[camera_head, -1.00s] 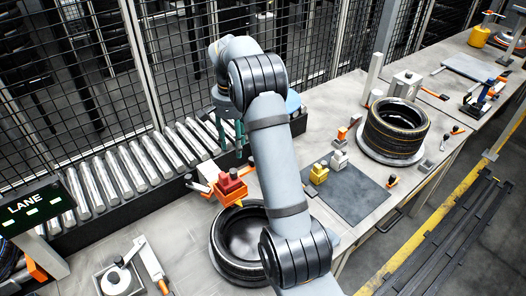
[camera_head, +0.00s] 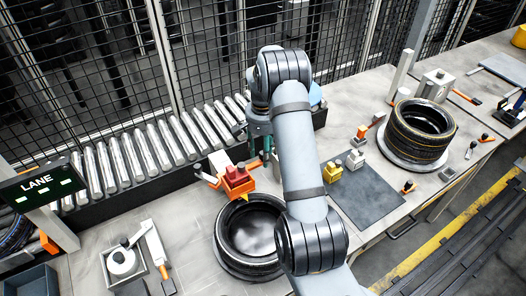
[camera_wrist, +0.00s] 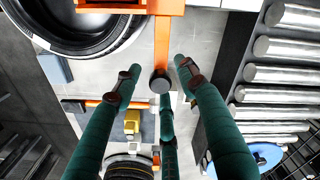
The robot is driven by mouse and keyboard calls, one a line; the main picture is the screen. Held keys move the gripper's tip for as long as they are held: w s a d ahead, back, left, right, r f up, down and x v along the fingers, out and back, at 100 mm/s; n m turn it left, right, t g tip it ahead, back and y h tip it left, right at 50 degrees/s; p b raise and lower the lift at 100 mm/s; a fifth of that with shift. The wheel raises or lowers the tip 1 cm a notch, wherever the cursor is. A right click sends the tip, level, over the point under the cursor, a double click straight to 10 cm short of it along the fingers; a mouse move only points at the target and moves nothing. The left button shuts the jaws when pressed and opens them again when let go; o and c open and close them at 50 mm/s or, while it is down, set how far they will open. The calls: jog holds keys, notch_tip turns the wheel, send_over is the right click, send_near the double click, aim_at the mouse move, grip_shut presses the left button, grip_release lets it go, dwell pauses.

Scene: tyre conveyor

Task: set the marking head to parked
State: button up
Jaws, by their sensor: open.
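The marking head (camera_head: 238,181) is a red block on an orange body. It stands over the far rim of a tyre (camera_head: 218,240) lying flat on the bench. In the wrist view its orange lever (camera_wrist: 162,38) runs down from an orange body (camera_wrist: 112,6) to a dark round knob (camera_wrist: 160,84). My gripper (camera_head: 262,146) is beside the head, to its right and partly hidden by my arm. In the wrist view my gripper (camera_wrist: 158,88) is open, its three green fingers spread around the knob. I cannot tell whether any finger touches it.
A roller conveyor (camera_head: 150,148) runs behind the bench, with mesh fencing beyond. A dark mat (camera_head: 368,192) with small yellow and white blocks lies right of my arm. Another tyre (camera_head: 420,132) is farther right. A lane sign (camera_head: 42,188) stands at the left.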

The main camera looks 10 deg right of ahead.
jog(key=shift+d+f, duration=0.15)
jog(key=shift+c, duration=0.7)
grip_shut()
jog(key=shift+w, duration=0.1)
